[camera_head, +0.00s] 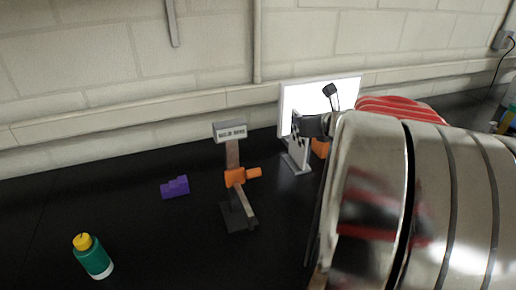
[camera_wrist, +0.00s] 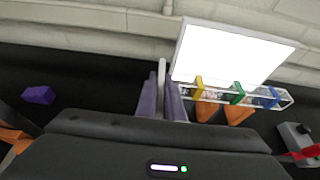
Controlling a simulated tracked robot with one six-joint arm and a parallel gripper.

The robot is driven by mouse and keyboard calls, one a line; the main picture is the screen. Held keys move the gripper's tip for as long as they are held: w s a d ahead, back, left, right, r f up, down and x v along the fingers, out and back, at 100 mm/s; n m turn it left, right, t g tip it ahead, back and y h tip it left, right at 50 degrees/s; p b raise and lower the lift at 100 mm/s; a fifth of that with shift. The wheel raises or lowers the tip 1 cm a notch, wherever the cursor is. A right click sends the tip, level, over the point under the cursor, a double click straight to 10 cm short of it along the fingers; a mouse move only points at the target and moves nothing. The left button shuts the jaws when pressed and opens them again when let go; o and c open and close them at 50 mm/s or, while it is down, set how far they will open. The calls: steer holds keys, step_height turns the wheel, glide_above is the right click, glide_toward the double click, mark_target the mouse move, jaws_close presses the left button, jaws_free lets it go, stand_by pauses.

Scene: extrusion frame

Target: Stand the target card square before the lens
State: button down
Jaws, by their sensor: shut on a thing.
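The target card (camera_head: 298,152) is a pale upright plate with dark marks on a light foot, in front of the glowing panel in the head view. My gripper (camera_head: 312,125) is at its upper part, partly hidden by my arm. In the wrist view my gripper (camera_wrist: 166,98) is shut on the card (camera_wrist: 162,70), which shows as a thin pale edge between the fingers. The card looks upright; I cannot tell if its foot touches the table. A post stand (camera_head: 233,160) with a labelled head and orange clamp stands left of it. I cannot make out a lens.
A bright white panel (camera_wrist: 235,50) stands behind a clear rail (camera_wrist: 215,94) with yellow, green and blue bands. A purple block (camera_head: 175,187) and a teal bottle (camera_head: 93,257) with a yellow cap are at left. The dark table between them is clear.

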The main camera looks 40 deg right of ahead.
mark_target(290, 140)
steer(key=shift+f, duration=2.2)
steer(key=shift+f, duration=1.9)
steer(key=c, duration=1.9)
jaws_free()
steer(key=shift+s+r, duration=0.3)
steer(key=shift+s, duration=0.1)
steer(key=v, duration=1.1)
steer(key=shift+a, duration=0.2)
